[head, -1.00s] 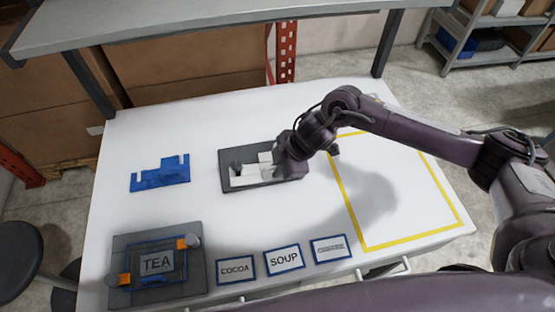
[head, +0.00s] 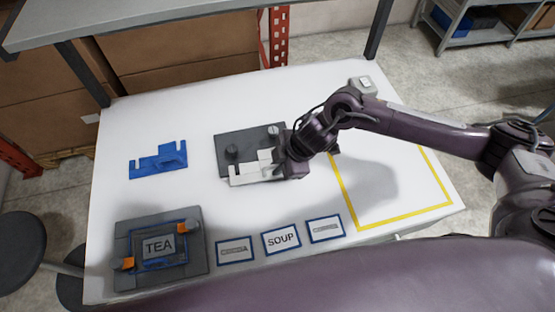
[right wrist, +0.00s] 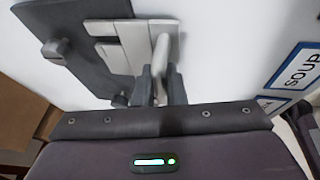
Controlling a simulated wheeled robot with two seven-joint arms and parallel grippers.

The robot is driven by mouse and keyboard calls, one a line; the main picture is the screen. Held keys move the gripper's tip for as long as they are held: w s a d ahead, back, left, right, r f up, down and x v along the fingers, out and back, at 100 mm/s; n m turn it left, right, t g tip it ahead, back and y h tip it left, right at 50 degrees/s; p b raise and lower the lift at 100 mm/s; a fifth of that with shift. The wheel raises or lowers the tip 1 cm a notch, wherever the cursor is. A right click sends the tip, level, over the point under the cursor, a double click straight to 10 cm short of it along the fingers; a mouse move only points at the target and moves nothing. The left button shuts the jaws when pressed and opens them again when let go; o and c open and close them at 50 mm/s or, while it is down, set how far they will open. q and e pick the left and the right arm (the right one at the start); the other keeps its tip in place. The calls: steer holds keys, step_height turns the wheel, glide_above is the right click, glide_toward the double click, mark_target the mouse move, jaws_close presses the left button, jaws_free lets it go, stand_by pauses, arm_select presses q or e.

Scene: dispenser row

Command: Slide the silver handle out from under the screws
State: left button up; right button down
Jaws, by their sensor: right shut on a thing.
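The silver handle (head: 252,176) is a pale stepped plate with notches. It lies across the front edge of the dark grey plate (head: 222,142). Two dark round screws, the left one (head: 232,151) and the right one (head: 273,130), stand on the grey plate behind the handle and look clear of it. My right gripper (head: 287,168) is at the handle's right end. In the right wrist view its fingers (right wrist: 161,88) are shut on the handle's raised bar (right wrist: 161,58). The screws (right wrist: 57,50) there stand beside the handle, apart from it. My left gripper is not in view.
A blue notched piece (head: 158,161) lies to the left. A grey TEA frame (head: 125,225) with orange clips is at front left. Several blue-edged labels (head: 281,240) lie along the front. A yellow outlined area (head: 400,220) at right is empty. A small grey box (head: 362,86) stands behind.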

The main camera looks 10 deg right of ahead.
steer(key=shift+r, duration=0.1)
step_height(320, 180, up, 6)
steer(key=p, duration=0.6)
